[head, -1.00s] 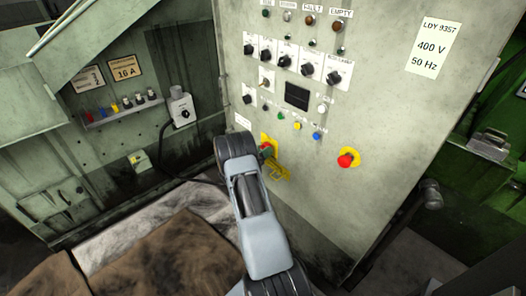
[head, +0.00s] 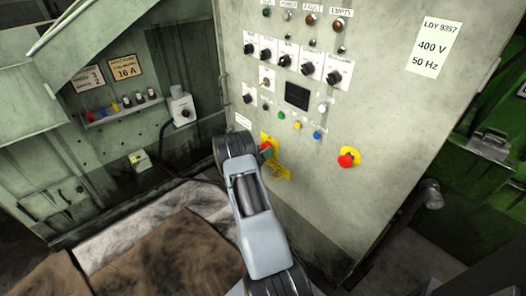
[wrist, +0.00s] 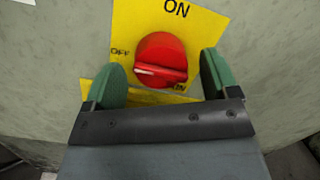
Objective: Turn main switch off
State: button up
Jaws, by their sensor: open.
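The main switch is a red rotary knob (wrist: 161,60) on a yellow plate (wrist: 190,22), marked ON at the top and OFF at the left in the wrist view. The knob's raised grip lies roughly crosswise in that view. My gripper (wrist: 162,80) is open, with one green finger on each side of the knob and visible gaps between. In the head view the red knob (head: 267,147) and its yellow plate (head: 279,171) show at the lower left of the cabinet front, partly hidden behind my gripper (head: 262,153).
A red emergency button (head: 348,158) on a yellow ring sits to the right on the cabinet (head: 385,110). Black selector knobs, coloured buttons and a small dark screen (head: 297,95) are above. A grey socket box (head: 182,107) with a cable is at the left.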

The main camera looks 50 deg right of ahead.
jog(key=w+a+f, duration=0.1)
jog(key=a+f, duration=0.1)
jog(key=a, duration=1.1)
